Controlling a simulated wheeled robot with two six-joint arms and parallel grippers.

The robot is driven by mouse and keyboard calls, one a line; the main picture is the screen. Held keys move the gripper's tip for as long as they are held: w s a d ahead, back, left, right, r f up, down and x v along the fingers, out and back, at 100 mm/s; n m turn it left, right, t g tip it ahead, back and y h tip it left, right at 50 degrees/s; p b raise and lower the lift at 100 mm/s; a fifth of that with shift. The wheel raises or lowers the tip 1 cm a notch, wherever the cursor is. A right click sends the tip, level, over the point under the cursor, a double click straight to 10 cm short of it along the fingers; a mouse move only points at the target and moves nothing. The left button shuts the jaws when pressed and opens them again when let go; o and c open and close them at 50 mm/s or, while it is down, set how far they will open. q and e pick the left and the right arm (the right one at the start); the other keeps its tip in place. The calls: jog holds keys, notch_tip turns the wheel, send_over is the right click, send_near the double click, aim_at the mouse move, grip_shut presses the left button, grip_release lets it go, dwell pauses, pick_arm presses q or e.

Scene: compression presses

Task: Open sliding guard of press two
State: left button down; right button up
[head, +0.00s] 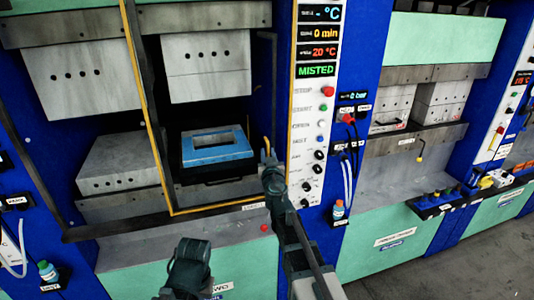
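The sliding guard (157,150) of the near press is a see-through panel in a yellow and dark frame. It stands across the right part of the press opening, while the left part is uncovered. A yellow handle (267,143) shows near the guard's right side. My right gripper (268,154) is at this handle, pointing up; whether its fingers are closed around it is too small to tell. A blue mould (215,153) lies on the lower block behind the guard. Part of my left arm shows at the bottom, but its fingers do not.
The control panel (308,130) with buttons and a lit "MISTED" display stands right of the opening, close to my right arm. Another press (420,100) is further right. A small tray (450,203) juts out there. Grey floor is clear at lower right.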

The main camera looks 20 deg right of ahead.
grip_shut()
dwell(1.5)
